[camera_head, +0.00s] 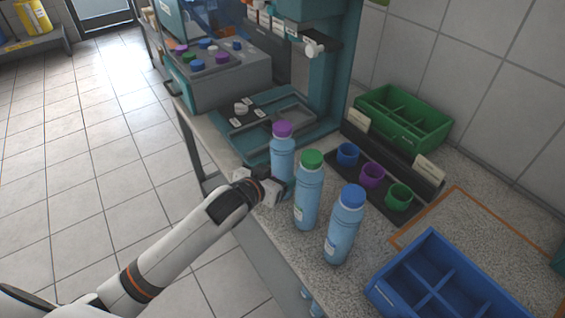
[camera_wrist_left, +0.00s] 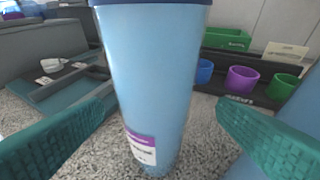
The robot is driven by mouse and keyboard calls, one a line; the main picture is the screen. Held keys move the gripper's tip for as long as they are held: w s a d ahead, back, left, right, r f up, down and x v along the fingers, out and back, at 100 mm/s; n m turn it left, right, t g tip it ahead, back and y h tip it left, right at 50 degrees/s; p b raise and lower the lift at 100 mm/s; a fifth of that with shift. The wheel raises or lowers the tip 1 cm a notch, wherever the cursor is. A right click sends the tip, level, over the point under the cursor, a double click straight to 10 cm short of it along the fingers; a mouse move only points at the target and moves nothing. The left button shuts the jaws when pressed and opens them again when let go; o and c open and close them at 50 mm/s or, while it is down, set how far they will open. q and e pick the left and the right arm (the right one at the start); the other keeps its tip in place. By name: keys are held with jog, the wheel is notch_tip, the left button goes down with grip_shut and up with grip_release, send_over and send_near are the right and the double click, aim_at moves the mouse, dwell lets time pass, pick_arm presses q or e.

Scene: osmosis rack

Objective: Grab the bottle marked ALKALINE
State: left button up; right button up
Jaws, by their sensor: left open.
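Three light-blue bottles stand upright on the speckled counter: a purple-capped bottle (camera_head: 283,157), a green-capped bottle (camera_head: 308,195) and a blue-capped bottle (camera_head: 343,230). I cannot read ALKALINE on any label. My left gripper (camera_head: 278,190) is at the purple-capped bottle, low on its side. In the left wrist view, a bottle (camera_wrist_left: 152,75) with a purple-topped label stands between the two teal fingers, which are apart with gaps on both sides. Its cap is mostly cut off. Part of another bottle (camera_wrist_left: 297,125) shows behind the right finger. My right gripper is not in view.
Behind the bottles, a dark rack holds blue, purple and green cups (camera_head: 372,175). A green divided crate (camera_head: 420,135) stands at the wall, and a blue divided crate (camera_head: 400,292) at the front right. A teal-framed machine (camera_head: 335,75) stands beyond the bottles.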

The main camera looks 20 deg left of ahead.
aim_at(283, 166)
pick_arm(q)
jog(key=x, duration=0.4)
jog(key=shift+w+a+f, duration=0.1)
jog(key=shift+w+a, duration=0.05)
jog(key=shift+c, duration=0.3)
jog(key=c, duration=1.2)
jog(key=shift+c, duration=1)
